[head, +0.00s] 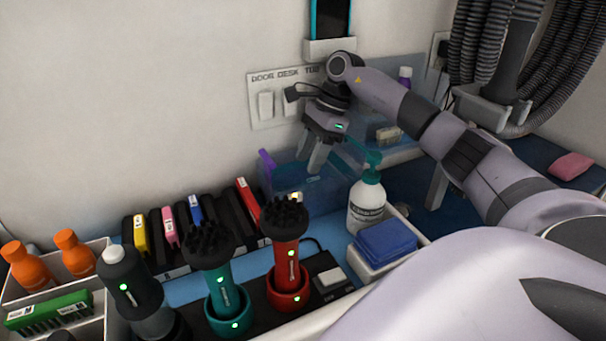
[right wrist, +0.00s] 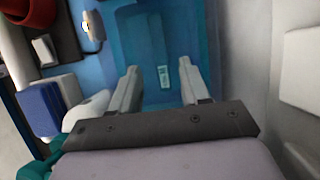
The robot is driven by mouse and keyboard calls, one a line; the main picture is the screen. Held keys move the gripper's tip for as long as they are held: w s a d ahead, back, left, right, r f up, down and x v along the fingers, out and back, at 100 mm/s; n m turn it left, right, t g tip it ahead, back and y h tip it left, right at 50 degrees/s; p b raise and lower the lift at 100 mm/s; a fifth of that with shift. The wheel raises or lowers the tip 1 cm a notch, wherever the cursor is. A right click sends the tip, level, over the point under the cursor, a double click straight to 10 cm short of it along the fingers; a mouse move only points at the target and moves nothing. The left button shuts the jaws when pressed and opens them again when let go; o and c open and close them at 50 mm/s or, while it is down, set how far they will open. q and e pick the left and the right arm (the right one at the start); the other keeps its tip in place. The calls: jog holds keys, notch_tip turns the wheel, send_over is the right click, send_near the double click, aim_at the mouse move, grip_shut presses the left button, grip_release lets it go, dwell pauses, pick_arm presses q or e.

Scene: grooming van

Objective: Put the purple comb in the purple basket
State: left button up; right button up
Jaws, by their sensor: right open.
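A slim purple piece (head: 267,160), perhaps the comb's end, sticks up at the left end of a clear blue bin (head: 335,192) against the wall. The rest of it is hidden or cannot be made out. I cannot pick out a purple basket in either view. My right gripper (head: 316,160) is open and empty, pointing down over the blue bin. In the right wrist view its fingers (right wrist: 158,70) are spread above the bin's floor (right wrist: 140,45), where a small pale green mark (right wrist: 164,74) shows. My left gripper is not in view.
A white pump bottle (head: 366,205) stands right of the bin, behind a blue stack (head: 386,242). Teal (head: 228,285) and red (head: 286,255) brush-topped tools stand in front. Another clear bin (head: 405,120) is behind my right arm. A pink item (head: 571,166) lies far right.

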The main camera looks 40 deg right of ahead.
jog(key=v, duration=0.6)
